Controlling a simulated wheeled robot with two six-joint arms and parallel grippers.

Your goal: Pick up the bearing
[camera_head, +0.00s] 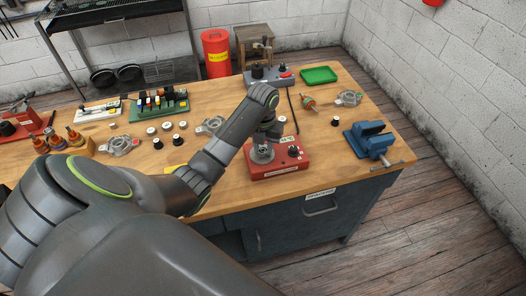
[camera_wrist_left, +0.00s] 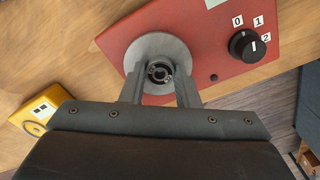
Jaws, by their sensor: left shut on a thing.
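The bearing (camera_wrist_left: 159,72) is a small dark ring with a bright inner edge, seen end-on in the left wrist view. My left gripper (camera_wrist_left: 160,85) is shut on it, one finger at each side. Behind it is the round grey disc (camera_wrist_left: 155,48) on top of the red box (camera_wrist_left: 200,30). I cannot tell whether the bearing touches the disc. In the head view my left gripper (camera_head: 266,140) points down over the red box (camera_head: 280,172), and the bearing is too small to make out. My right gripper is not in view.
The red box has a black knob (camera_wrist_left: 247,46) marked 0, 1, 2. A blue vise (camera_head: 369,139) stands to the right, a grey device (camera_head: 267,76) and green tray (camera_head: 319,75) behind. Several small parts lie left on the wooden bench. A yellow object (camera_wrist_left: 35,112) lies left of the box.

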